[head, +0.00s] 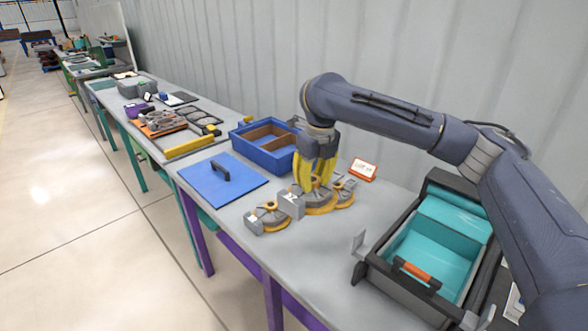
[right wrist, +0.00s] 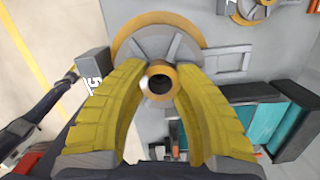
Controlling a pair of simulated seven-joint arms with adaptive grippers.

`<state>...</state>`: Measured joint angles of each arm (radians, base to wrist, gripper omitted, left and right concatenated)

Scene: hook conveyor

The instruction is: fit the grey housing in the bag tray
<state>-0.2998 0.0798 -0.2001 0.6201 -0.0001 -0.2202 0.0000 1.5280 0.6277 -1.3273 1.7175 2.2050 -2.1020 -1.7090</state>
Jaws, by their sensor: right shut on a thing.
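My right gripper (head: 317,180) points down at the table, its yellow fingers shut on the hub of a round grey housing (head: 320,206) with an orange-yellow rim. In the right wrist view the fingers (right wrist: 160,85) close around the hub, which has a dark hole, and the grey disc (right wrist: 140,48) shows beyond them. The housing is at or just above the tabletop; I cannot tell whether it touches. The bag tray is the teal-lined tray (head: 440,245) in a black open bag at the right, apart from the gripper. My left gripper is not in view in the head view.
Similar housings stand close by, one in front left (head: 268,217) and one behind right (head: 345,191). A grey numbered block (head: 291,204) stands beside the held housing. A blue divided box (head: 265,143), blue lid (head: 222,182) and small orange-framed sign (head: 363,169) are near.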

